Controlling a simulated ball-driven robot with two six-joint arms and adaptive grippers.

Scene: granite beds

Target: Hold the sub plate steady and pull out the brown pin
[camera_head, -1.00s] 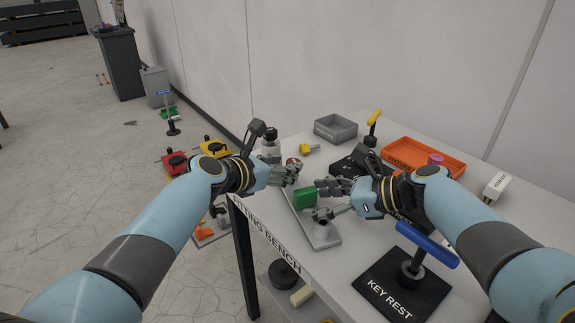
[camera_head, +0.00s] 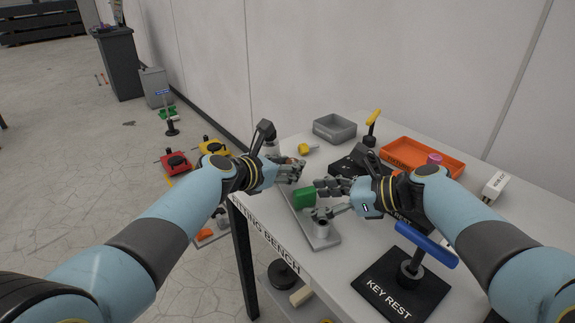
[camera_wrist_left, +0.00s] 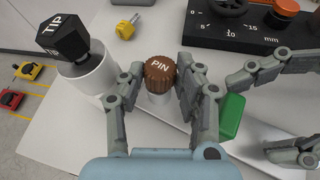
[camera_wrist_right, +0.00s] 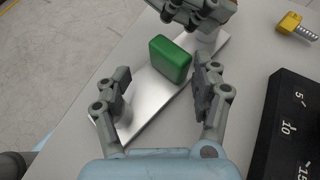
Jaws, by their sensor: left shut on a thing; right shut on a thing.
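The brown pin (camera_wrist_left: 160,72), its round cap marked PIN, stands upright between the fingers of my left gripper (camera_wrist_left: 159,72) in the left wrist view. That gripper is shut on it; in the head view, the left hand (camera_head: 290,170) mostly covers the pin. The sub plate (camera_wrist_right: 150,100) is a long silver plate on the bench, with a green block (camera_wrist_right: 171,59) standing on it. My right gripper (camera_wrist_right: 162,75) straddles the plate and block in the right wrist view and is shut on the plate. The exact contact of its fingertips is hard to see.
A grey round post (camera_head: 321,228) is at the plate's near end. A black key rest (camera_head: 375,288) with a blue-handled key (camera_head: 428,245) stands at front right. An orange tray (camera_head: 400,150) is behind.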

